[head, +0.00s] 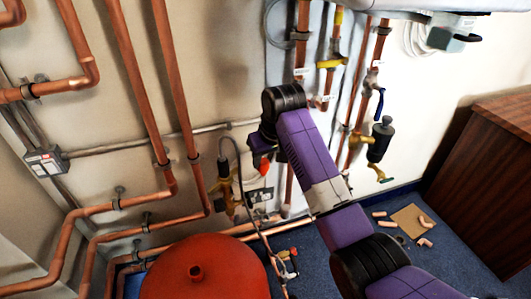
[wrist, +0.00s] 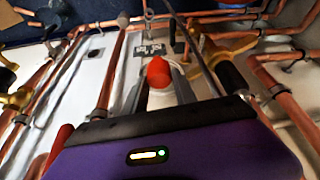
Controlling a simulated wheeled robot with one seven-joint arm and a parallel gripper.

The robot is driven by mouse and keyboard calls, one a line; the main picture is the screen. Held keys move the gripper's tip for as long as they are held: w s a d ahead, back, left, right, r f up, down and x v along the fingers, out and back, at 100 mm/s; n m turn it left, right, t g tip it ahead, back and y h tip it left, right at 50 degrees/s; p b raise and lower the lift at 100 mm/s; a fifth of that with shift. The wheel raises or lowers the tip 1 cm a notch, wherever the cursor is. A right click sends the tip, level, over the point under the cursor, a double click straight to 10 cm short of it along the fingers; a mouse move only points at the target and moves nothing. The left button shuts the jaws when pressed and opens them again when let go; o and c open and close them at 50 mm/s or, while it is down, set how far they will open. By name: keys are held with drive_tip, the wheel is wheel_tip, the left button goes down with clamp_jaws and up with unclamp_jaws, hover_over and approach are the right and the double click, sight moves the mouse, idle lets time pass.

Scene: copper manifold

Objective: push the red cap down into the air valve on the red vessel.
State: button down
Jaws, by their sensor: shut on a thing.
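A large red vessel (head: 222,262) stands at the bottom of the head view. My gripper (head: 262,172) is above and to the right of the vessel, close to the wall pipes. It is shut on the red cap (head: 264,168). In the wrist view the red cap (wrist: 158,72) shows between the two grey fingers of my gripper (wrist: 159,88), with a pale part below it. The cap is clear of the valve. The valve cannot be made out in the wrist view.
Copper pipes (head: 137,85) run along the wall on the left. A brass valve assembly (head: 226,188) stands close to my gripper on its left. A dark pump-like fitting (head: 381,138) and a wooden cabinet (head: 495,175) are at right. Pipe offcuts (head: 425,222) lie on the blue floor.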

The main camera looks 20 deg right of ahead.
drive_tip(key=shift+s+a+r+p, duration=0.2)
drive_tip(key=shift+r+p, duration=0.45)
drive_tip(key=shift+p, duration=0.45)
drive_tip(key=shift+r+p, duration=0.15)
drive_tip(key=shift+p, duration=1)
drive_tip(key=shift+s+a+r+p, duration=0.1)
drive_tip(key=shift+p, duration=1.05)
drive_tip(key=p, duration=0.5)
drive_tip(key=shift+s+p, duration=0.1)
drive_tip(key=shift+p, duration=0.25)
